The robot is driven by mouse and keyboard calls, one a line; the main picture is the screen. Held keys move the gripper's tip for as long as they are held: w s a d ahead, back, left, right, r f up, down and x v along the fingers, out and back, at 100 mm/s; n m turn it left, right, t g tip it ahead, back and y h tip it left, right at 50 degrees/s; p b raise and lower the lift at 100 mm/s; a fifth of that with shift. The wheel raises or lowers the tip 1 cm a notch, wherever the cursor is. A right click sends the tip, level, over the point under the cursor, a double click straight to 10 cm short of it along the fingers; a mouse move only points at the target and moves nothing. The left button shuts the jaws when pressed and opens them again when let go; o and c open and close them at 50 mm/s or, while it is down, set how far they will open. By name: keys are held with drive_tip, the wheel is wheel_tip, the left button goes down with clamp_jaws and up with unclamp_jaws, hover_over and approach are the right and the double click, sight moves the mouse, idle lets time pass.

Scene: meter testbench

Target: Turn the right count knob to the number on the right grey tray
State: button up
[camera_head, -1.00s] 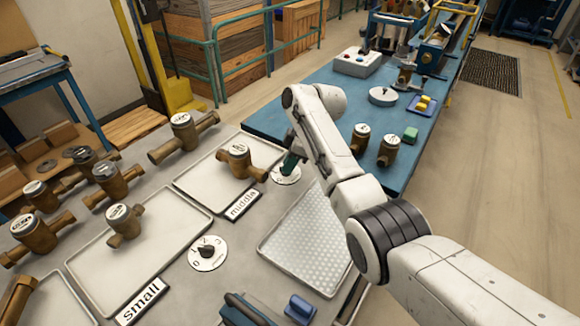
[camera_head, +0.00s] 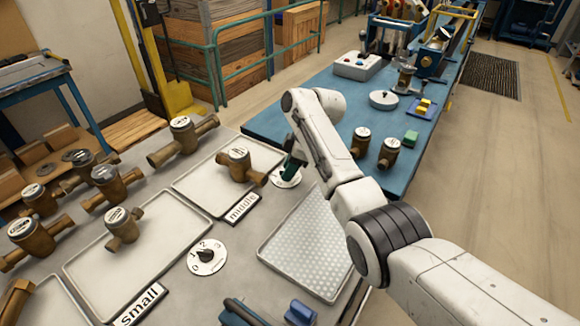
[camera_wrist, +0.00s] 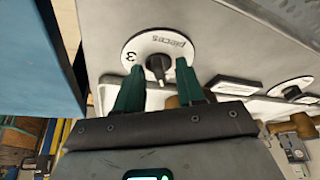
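The right count knob is a black knob (camera_wrist: 157,65) on a round white dial (camera_wrist: 156,50) marked "pieces", with a 3 legible. In the head view, my gripper (camera_head: 291,166) partly hides the dial, and the knob's setting is unclear. The right grey tray (camera_head: 197,185) holds one brass meter (camera_head: 238,166).
A perforated tray (camera_head: 310,245) lies below my arm. Several brass meters stand at left. A blue table (camera_head: 300,115) adjoins behind.

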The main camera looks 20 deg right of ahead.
drive_tip(key=v, duration=1)
drive_tip(key=shift+d+r+b, duration=0.2)
drive_tip(key=shift+r+b, duration=0.15)
